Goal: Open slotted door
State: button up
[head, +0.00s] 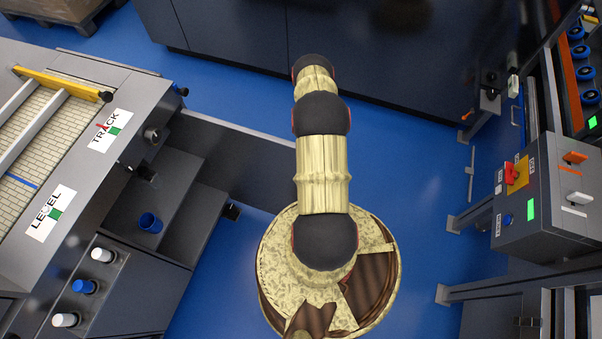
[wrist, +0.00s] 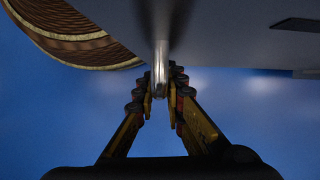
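In the wrist view, a grey panel (wrist: 230,35) with a dark slot-like strip (wrist: 297,24) fills the top; it appears to be the slotted door. A shiny metal bar handle (wrist: 161,58) stands out from it. My gripper (wrist: 160,88) has its fingers closed in on both sides of the bar's end, with the bar between the pads. In the head view my arm reaches up the picture, and my gripper is hidden behind its links. I cannot make out the slotted door or the handle there.
A dark cabinet (head: 220,30) stands beyond my arm. A control box (head: 540,205) with a red switch is at right. Blue floor (head: 410,190) is clear between them.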

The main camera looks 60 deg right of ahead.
jog(key=o, duration=0.4)
jog(key=v, duration=1.2)
dwell(0.4)
jog(key=shift+d, duration=0.1)
